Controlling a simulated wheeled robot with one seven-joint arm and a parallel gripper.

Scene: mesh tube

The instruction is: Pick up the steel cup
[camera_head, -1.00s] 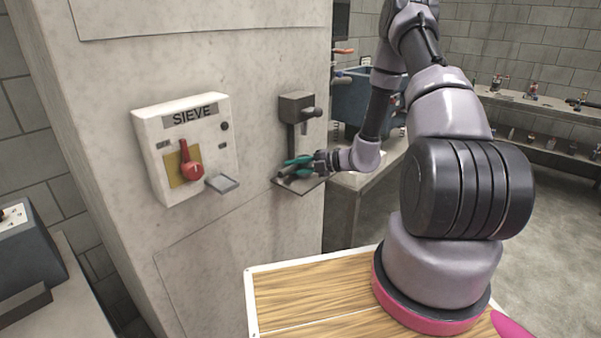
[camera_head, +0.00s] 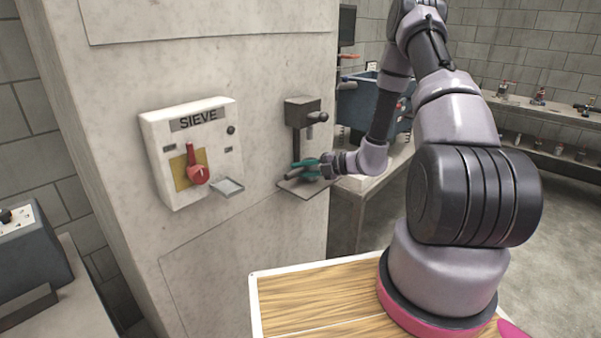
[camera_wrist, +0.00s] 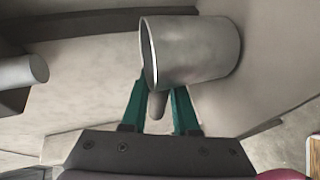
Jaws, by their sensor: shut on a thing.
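The steel cup (camera_wrist: 195,50) is a plain grey metal cylinder, lying sideways in the wrist view with its rim to the left. A short grey stub (camera_wrist: 157,105), which looks like its handle, sits between the green fingers. My gripper (camera_wrist: 160,93) is shut on the cup at this handle side. In the head view my gripper (camera_head: 307,168) is at the small shelf on the concrete column, below a dark lever fixture (camera_head: 303,112). The cup is too small and covered to make out clearly there. I cannot tell whether it touches the shelf.
The small dark shelf (camera_head: 295,188) juts from the column (camera_head: 250,50). A white SIEVE box (camera_head: 190,150) with a red switch and a small ledge is to its left. A blue bin (camera_head: 368,105) stands behind on a bench. A wooden top (camera_head: 310,300) is below.

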